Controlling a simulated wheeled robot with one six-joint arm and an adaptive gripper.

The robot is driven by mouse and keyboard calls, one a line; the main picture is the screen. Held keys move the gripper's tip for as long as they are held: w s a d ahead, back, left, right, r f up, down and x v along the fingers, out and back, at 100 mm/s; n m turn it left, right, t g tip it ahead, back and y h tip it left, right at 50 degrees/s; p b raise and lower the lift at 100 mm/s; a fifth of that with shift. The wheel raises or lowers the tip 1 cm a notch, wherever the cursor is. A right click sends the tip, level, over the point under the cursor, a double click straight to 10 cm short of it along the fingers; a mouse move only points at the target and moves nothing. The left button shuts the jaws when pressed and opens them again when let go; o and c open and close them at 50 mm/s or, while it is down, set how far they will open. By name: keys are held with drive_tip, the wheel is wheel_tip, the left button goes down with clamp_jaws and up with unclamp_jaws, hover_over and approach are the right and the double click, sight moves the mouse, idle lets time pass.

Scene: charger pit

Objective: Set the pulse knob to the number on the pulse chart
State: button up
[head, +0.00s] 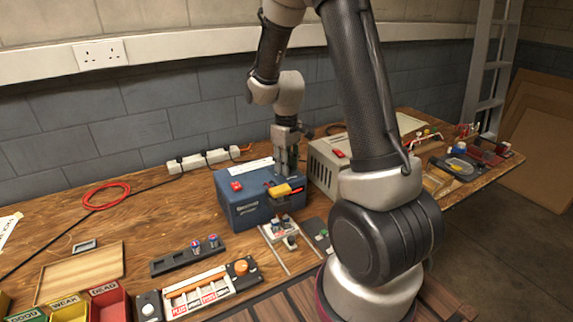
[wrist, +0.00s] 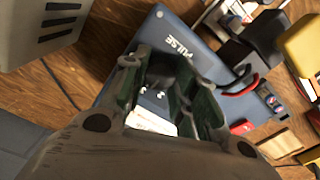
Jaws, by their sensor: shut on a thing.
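The blue pulse unit (head: 245,207) stands near the middle of the bench. In the wrist view its blue top (wrist: 185,30) bears the word PULSE. My gripper (head: 286,170) points down at the right part of the unit's top. In the wrist view my gripper (wrist: 165,85) has its dark fingers close around something on that top, which fits the pulse knob. The knob is mostly hidden between the fingers, and its setting cannot be read. A white paper strip (head: 258,164) lies on the unit's top; its print is too small to read, and I cannot tell whether it is the chart.
A red button (head: 237,186) and a yellow-and-black piece (head: 280,190) are close to my gripper. A beige vented case (head: 325,165) stands to the right. Coloured bins (head: 108,303), a wooden tray (head: 80,275) and a red cable coil (head: 105,196) are on the left.

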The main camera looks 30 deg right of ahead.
drive_tip(key=o, duration=1)
wheel_tip(320, 180, up, 12)
drive_tip(key=shift+r, duration=0.1)
drive_tip(key=s+r+m+t, duration=0.1)
drive_tip(key=s+r, duration=0.2)
drive_tip(key=s, duration=0.4)
drive_tip(key=s+r+m+t, duration=0.1)
drive_tip(key=s+r+t, duration=0.1)
drive_tip(key=s, duration=0.6)
drive_tip(key=s+a+r+m+t, duration=0.1)
drive_tip(key=s+r+m, duration=0.1)
drive_tip(key=s+r, duration=0.3)
drive_tip(key=shift+s+r, duration=0.1)
drive_tip(key=shift+s, duration=1.55)
